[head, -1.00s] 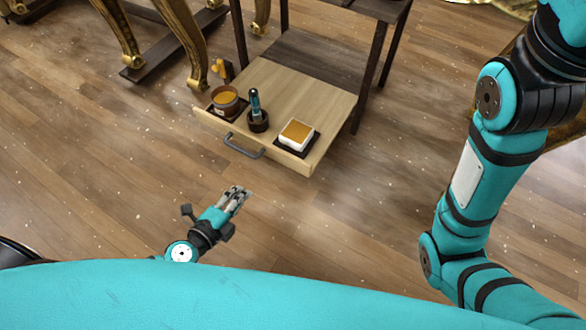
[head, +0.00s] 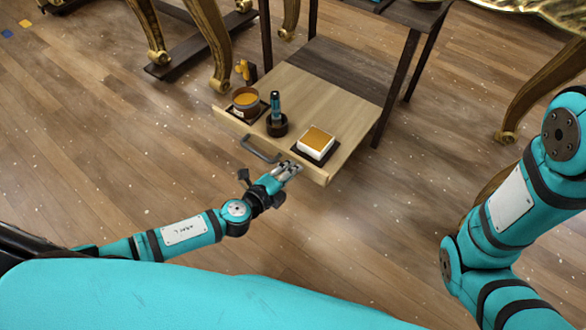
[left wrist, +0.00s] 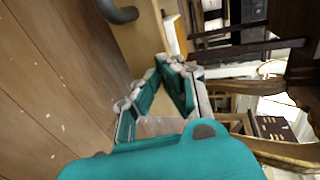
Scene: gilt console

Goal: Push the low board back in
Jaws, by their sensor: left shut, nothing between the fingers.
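The low board (head: 345,108) is a light wooden pull-out shelf, sticking out toward me from under a dark frame in the head view. Its front edge carries a grey bar handle (head: 261,150). My left gripper (head: 291,169) is shut and empty, with its fingertips at the front edge, to the right of the handle. I cannot tell whether they touch it. In the left wrist view the fingers (left wrist: 165,72) point at the board's edge, and the handle (left wrist: 118,10) shows at the top. My right gripper is out of view; only my right arm shows.
Gilt curved legs (head: 208,45) stand behind left. A yellow object (head: 243,70) is beside the board. Floor in front is clear.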

